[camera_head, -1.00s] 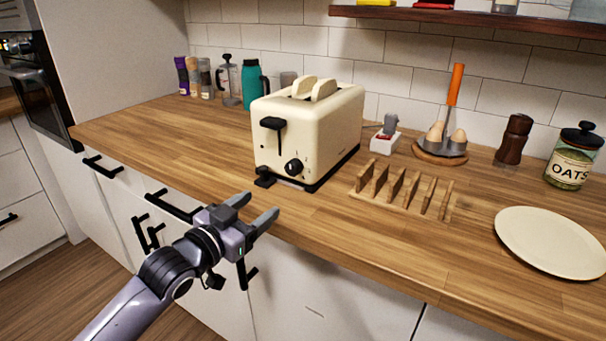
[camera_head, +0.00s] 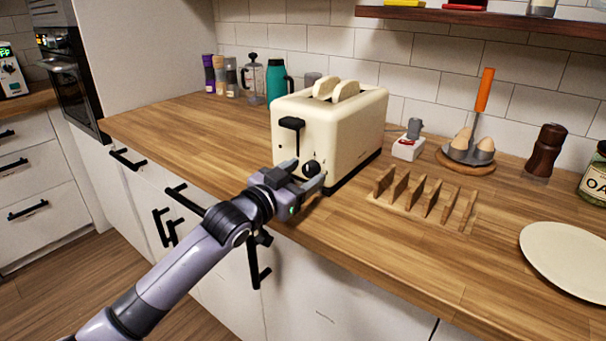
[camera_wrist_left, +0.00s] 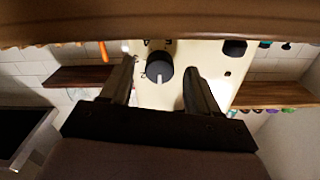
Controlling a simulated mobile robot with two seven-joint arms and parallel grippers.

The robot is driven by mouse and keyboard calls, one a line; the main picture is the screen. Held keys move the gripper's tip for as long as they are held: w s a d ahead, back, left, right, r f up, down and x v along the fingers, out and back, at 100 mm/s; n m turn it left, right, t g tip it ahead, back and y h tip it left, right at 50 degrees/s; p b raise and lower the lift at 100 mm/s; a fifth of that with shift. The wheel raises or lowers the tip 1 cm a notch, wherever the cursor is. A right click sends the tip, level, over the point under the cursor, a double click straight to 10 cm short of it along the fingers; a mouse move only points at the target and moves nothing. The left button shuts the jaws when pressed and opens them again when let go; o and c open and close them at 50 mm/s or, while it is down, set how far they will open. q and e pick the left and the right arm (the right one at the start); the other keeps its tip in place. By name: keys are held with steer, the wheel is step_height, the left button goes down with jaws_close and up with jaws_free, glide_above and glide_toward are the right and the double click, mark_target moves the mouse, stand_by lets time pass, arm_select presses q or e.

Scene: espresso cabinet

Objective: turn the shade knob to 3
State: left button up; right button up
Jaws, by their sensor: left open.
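The cream toaster (camera_head: 345,125) stands on the wooden counter with two bread slices in its top. Its black shade knob (camera_head: 311,168) is low on the front face, below the black lever (camera_head: 291,126). My left gripper (camera_head: 309,179) is open right in front of the knob. In the left wrist view the knob (camera_wrist_left: 159,67) sits between the two spread fingers (camera_wrist_left: 158,85), with a gap on each side. A white pointer line on it points down in that picture; small marks beside it are too blurred to read surely. My right gripper is not in view.
A wooden toast rack (camera_head: 425,200) stands right of the toaster, near my gripper, and a cream plate (camera_head: 565,258) lies farther right. An egg holder (camera_head: 468,150) is behind.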

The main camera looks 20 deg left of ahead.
arm_select(q)
steer(key=shift+w+d, duration=0.15)
steer(key=shift+w, duration=0.1)
steer(key=c, duration=1)
steer(key=shift+c, duration=0.2)
